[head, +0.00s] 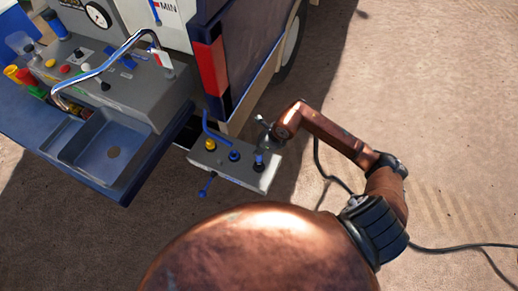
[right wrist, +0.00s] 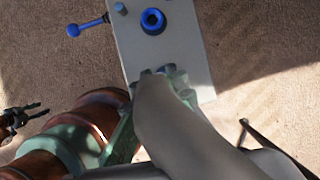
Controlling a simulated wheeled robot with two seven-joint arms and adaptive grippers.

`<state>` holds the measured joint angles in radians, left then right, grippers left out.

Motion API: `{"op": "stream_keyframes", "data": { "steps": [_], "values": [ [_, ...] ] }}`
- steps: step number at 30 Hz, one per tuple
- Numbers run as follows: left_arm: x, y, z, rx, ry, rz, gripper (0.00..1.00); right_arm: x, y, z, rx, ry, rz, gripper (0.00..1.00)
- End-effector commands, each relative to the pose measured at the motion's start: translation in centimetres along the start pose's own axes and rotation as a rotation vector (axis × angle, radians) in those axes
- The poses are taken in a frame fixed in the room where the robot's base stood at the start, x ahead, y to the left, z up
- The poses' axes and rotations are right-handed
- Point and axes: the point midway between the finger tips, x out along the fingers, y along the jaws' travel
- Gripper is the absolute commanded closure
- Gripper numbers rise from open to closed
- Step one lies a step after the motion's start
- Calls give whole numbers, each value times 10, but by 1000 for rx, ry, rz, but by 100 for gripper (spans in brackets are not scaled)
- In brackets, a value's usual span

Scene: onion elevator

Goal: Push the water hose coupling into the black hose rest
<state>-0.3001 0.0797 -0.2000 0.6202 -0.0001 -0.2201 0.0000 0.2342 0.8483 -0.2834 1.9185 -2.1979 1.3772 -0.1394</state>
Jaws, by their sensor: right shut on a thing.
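A grey panel (head: 222,170) juts out beside the vehicle and carries several fittings, among them a yellow one (head: 210,145), a blue one (head: 234,155) and a black one (head: 258,160), which looks like the hose rest. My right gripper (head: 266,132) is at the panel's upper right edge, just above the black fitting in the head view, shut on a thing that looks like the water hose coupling. The right wrist view shows the gripper (right wrist: 165,78) at the panel, but a grey part covers the coupling and the black rest. Dark jaws of my left gripper (right wrist: 25,117) show at the left edge.
A dark hose (head: 330,180) hangs near my right arm and runs over the ground. A blue lever (right wrist: 73,30) sticks out from the panel's side. The ground at right is otherwise clear.

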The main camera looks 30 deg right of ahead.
Motion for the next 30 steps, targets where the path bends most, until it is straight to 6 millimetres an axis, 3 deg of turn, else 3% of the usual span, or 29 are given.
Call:
{"op": "stream_keyframes", "data": {
  "steps": [30],
  "values": [
    [11, 0, 3, 0, -4, 0, 60, 13, 1, -5, 0, -1, 0, 100]
  ]
}}
